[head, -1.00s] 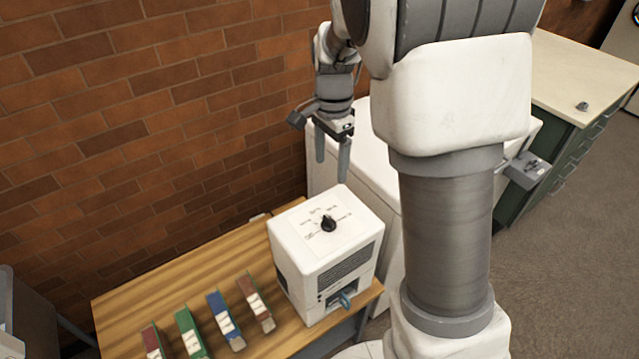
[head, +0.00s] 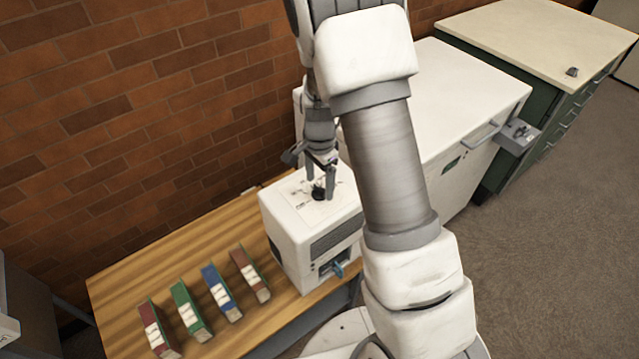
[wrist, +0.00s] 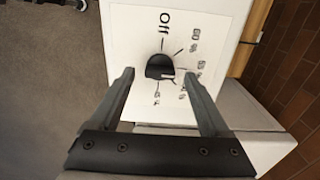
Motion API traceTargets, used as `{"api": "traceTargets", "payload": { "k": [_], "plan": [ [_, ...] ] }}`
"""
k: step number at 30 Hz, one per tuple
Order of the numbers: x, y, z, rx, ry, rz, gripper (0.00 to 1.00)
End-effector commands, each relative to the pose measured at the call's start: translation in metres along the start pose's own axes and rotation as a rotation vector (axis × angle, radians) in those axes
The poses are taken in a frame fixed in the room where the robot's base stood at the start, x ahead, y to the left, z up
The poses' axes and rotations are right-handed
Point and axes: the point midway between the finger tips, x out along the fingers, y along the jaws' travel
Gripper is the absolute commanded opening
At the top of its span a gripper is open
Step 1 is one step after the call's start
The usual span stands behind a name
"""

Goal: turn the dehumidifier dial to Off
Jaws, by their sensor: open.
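The dehumidifier (head: 285,240) is a white box with a dark side grille, standing at the right end of the wooden table. Its black dial (wrist: 160,67) sits on a white label plate on top. In the wrist view, "Off" is printed above the dial, with other labels to the right and below. A pale mark shows at the dial's lower right edge, away from Off; the exact setting is hard to read. My gripper (wrist: 159,76) is open, fingers either side of the dial with gaps. In the head view, my gripper (head: 320,182) is just over the dial, partly hiding it.
Several coloured archival boxes (head: 190,312) stand in a row on the wooden table (head: 115,283), left of the dehumidifier. A brick wall (head: 120,110) is behind. A white chest-like unit (head: 455,80) and a green cabinet with a pale top (head: 545,40) stand to the right.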

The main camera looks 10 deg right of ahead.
Motion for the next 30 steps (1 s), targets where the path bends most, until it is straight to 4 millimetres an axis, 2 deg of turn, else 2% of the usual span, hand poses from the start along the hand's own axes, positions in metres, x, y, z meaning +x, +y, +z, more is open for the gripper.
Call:
{"api": "traceTargets", "payload": {
  "k": [4, 12, 14, 25, 26, 30],
  "plan": [
    [0.0092, 0.0002, 0.0002, 0.000, 0.000, 0.000, 0.80],
    [0.0102, 0.0000, 0.0002, 0.000, 0.000, -0.001, 0.80],
    [0.0102, 0.0000, 0.0002, 0.000, 0.000, -0.001, 0.71],
    [0.0099, -0.0001, 0.0002, 0.000, 0.000, 0.000, 0.04],
    [0.0099, -0.0001, 0.0002, 0.000, 0.000, -0.001, 0.00],
    [0.0099, -0.0001, 0.0002, -0.002, 0.000, -0.001, 0.00]
  ]
}}
